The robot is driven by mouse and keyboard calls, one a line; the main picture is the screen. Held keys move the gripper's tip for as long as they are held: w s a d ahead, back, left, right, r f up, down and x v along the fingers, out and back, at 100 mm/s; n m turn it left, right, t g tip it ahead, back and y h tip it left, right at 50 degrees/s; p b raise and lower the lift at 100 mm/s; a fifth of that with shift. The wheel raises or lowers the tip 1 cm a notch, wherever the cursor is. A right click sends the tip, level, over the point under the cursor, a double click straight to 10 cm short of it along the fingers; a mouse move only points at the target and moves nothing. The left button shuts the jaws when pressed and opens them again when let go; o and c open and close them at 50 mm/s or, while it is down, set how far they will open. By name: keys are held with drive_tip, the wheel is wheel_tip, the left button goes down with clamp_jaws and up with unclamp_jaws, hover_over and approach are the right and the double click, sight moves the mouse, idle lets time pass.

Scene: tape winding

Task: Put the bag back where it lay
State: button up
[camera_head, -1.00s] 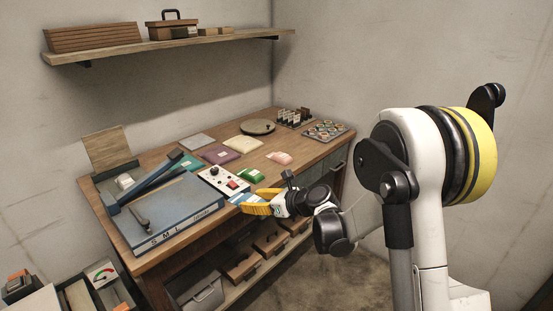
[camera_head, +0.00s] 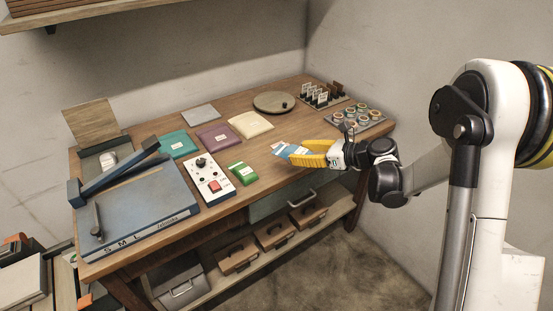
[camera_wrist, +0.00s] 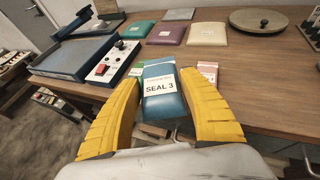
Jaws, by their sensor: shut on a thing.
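My gripper (camera_head: 308,153) is shut on a blue bag with a white label (camera_head: 289,150), over the front part of the table. A pink bag (camera_wrist: 208,69) shows partly behind the right finger. A green bag (camera_head: 242,173) lies left of the gripper. Teal (camera_head: 178,146), purple (camera_head: 215,138) and cream (camera_head: 251,125) bags lie farther back.
A control box (camera_head: 208,181) with a red switch and a blue sealer (camera_head: 135,210) marked S M L fill the table's left. A round turntable (camera_head: 274,102), a rack (camera_head: 322,95) and a tray of round pieces (camera_head: 357,121) stand at the back right.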

drive_tip(key=b, duration=0.4)
hover_over(273, 169)
wheel_tip(273, 169, down, 7)
drive_tip(key=shift+r, duration=0.2)
drive_tip(key=shift+f+b, duration=0.75)
drive_tip(key=shift+f, duration=1.2)
drive_tip(key=shift+f, duration=0.2)
drive_tip(key=o, duration=1)
drive_tip(key=shift+c, duration=0.2)
